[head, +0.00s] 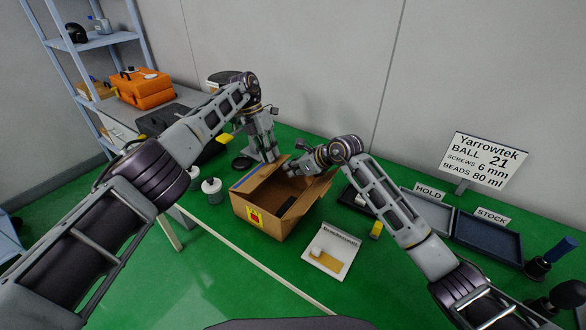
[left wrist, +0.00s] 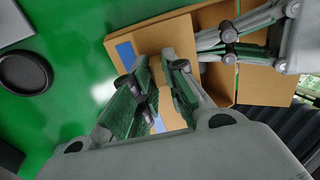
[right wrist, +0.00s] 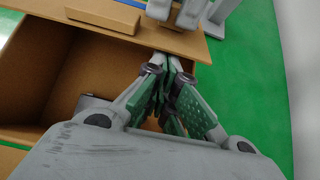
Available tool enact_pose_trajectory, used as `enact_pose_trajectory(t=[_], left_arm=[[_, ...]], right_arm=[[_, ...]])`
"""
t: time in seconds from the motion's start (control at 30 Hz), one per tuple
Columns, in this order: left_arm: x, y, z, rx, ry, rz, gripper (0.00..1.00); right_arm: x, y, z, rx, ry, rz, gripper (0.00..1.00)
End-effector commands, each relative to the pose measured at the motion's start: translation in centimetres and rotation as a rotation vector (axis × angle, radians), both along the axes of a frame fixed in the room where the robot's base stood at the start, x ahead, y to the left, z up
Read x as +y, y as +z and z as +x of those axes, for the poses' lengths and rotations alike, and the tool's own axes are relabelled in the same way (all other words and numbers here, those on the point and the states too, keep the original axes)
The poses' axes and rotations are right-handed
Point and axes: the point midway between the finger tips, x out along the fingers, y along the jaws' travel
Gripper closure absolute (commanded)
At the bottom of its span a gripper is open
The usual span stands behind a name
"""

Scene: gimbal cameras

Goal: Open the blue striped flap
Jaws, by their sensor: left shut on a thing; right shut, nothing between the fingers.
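An open cardboard box (head: 262,216) stands on the green table in the head view. Its blue striped flap (head: 250,180) runs along the far left side, tilted up. The blue stripe also shows in the left wrist view (left wrist: 125,52), partly hidden by my fingers. My right gripper (head: 292,170) is shut and empty over the box's far right edge, close to the left gripper. It also shows in the right wrist view (right wrist: 172,110).
A dark item (head: 287,207) lies inside the box.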

Motion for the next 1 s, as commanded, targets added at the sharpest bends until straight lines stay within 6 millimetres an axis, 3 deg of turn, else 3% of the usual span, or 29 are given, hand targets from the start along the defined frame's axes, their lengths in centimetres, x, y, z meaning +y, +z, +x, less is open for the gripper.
enact_pose_trajectory(t=[0.9,0.93,1.0], left_arm=[[-0.1,-0.3,-0.1,0.003,-0.001,0.001,1.0],[-0.1,-0.3,-0.1,0.004,-0.001,0.001,0.85],[-0.1,-0.3,-0.1,0.004,-0.001,0.001,0.76]], right_arm=[[0.6,2.1,0.4,-0.009,0.001,0.008,1.0],[0.6,2.1,0.4,-0.01,0.001,0.009,1.0],[0.6,2.1,0.4,-0.01,0.001,0.009,1.0]])
